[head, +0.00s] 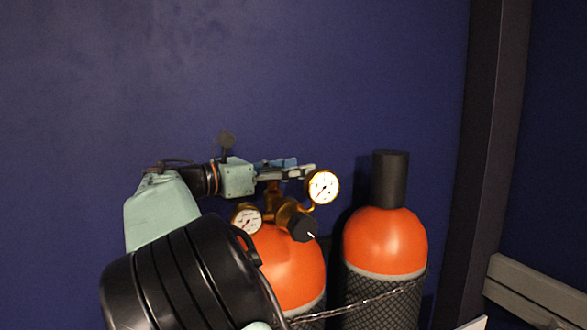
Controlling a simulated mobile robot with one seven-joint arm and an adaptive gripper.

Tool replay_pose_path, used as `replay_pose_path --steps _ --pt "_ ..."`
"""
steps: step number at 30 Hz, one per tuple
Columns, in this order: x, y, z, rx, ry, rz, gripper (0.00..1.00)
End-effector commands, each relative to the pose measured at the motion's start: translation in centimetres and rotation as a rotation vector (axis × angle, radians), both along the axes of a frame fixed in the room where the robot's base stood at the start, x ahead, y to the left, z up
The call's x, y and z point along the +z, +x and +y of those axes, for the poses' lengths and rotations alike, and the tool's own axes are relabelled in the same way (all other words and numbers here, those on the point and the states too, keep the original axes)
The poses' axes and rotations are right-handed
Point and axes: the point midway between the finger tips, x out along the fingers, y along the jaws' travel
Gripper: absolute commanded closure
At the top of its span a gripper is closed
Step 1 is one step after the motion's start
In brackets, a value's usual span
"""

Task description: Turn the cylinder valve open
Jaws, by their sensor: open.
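The near gas cylinder (290,265) has an orange shoulder and a dark mesh sleeve. Its brass regulator (275,200) carries two round white gauges (323,187) and a black knob (303,227) with a white mark. My gripper (308,170) reaches in from the left, its fingers roughly level above the brass fitting. It is open. A blue part (285,163) shows beside the fingers; I cannot tell whether it is the valve handle or touches them. The top of the valve is largely hidden behind my gripper.
A second orange cylinder (385,240) with a black cap (390,178) stands to the right. A chain (365,302) runs across both cylinders. A dark post (490,150) and a grey rail (535,290) are at the right. The blue wall (330,70) behind is bare.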

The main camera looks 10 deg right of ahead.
Motion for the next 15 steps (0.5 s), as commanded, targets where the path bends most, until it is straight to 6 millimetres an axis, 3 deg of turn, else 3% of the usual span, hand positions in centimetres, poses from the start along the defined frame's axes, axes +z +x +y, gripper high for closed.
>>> replay_pose_path --steps 3,15 --pt "-0.01 0.00 0.01 0.000 0.000 0.000 0.56" --pt "-0.04 -0.01 0.07 0.000 0.000 0.001 0.97"
